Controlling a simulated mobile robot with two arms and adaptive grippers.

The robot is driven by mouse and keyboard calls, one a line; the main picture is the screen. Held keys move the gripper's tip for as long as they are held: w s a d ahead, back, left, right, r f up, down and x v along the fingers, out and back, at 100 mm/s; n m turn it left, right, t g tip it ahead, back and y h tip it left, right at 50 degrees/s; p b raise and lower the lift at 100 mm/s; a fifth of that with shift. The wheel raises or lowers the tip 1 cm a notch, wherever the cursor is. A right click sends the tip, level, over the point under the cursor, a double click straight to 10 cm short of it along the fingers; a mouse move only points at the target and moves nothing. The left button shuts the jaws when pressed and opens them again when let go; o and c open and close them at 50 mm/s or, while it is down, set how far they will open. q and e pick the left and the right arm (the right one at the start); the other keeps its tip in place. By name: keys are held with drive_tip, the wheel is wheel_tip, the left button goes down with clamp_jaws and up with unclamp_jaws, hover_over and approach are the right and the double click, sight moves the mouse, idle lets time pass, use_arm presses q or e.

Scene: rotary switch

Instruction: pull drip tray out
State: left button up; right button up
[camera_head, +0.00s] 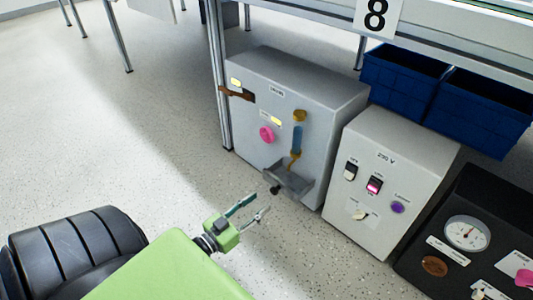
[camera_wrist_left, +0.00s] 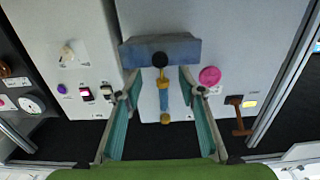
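The drip tray (camera_head: 292,180) is a small grey tray on the lower front of the grey box with the blue tube. A black knob (camera_head: 275,190) sits on its front. In the left wrist view the drip tray (camera_wrist_left: 150,50) is a blue-grey bar, and its round black knob (camera_wrist_left: 160,60) shows between the fingertips. My left gripper (camera_head: 256,206) is open and empty, in front of the tray and apart from it in the head view. In the wrist view the fingers of my left gripper (camera_wrist_left: 158,76) stand on either side of the knob. My right gripper is not in view.
The grey box (camera_head: 300,85) carries a pink knob (camera_head: 266,134), a brown lever (camera_head: 236,93) and a blue tube (camera_head: 297,138). A 230 V switch box (camera_head: 390,180) stands to its right, then a black gauge panel (camera_head: 470,235). The floor in front is clear.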

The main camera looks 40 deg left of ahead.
use_arm(q)
drive_tip(key=shift+s+a, duration=0.2)
drive_tip(key=shift+s, duration=2.55)
